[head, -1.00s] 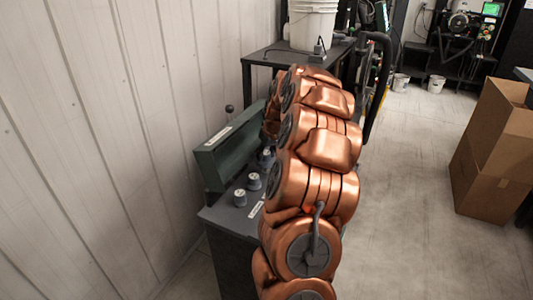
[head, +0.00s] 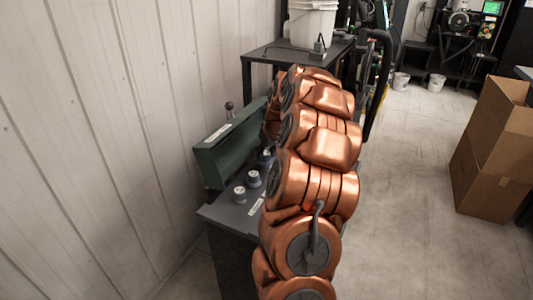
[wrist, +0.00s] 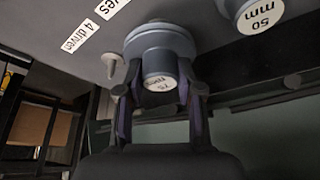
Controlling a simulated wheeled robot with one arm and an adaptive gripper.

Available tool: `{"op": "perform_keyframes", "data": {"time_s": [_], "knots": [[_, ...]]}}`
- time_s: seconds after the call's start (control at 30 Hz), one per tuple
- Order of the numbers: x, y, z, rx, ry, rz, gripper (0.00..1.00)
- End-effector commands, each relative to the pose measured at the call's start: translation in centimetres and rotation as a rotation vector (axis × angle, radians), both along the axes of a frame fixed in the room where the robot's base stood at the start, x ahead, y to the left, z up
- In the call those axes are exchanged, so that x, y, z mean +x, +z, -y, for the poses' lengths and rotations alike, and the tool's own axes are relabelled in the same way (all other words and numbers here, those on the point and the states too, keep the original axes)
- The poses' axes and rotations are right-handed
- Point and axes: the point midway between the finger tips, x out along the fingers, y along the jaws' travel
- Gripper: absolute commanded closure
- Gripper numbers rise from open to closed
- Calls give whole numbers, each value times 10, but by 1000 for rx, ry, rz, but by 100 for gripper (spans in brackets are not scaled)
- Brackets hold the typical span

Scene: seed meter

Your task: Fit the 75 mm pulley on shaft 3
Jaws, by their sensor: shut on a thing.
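The 75 mm pulley (wrist: 160,62) is a grey stepped piece with a wide disc and a narrower hub; the hub's white end label shows 75 mm. In the wrist view my gripper (wrist: 160,92) is shut on it, one finger on each side of the hub. The disc is close to the grey bench top (wrist: 60,20); I cannot tell whether it touches. A 50 mm pulley (wrist: 258,14) stands to its right in the wrist view. In the head view my copper arm hides the gripper and the held pulley. I cannot make out shaft 3.
The head view shows grey pulleys (head: 240,195) on the bench beside a green housing (head: 228,147) with a ball-topped lever (head: 229,106). A small pale peg (wrist: 111,64) and a label reading "4 driven" (wrist: 80,34) are near the held pulley.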

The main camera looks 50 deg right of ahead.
Motion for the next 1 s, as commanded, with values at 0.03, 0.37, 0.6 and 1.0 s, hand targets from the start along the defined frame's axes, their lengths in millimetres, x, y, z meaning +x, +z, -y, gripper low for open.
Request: {"op": "perform_keyframes", "data": {"time_s": [0.03,0.37,0.6,1.0], "knots": [[0,-1,0,0,0,0,100],[0,-5,0,0,0,1,100],[0,-8,0,0,0,1,100],[0,-12,0,0,0,1,100]]}}
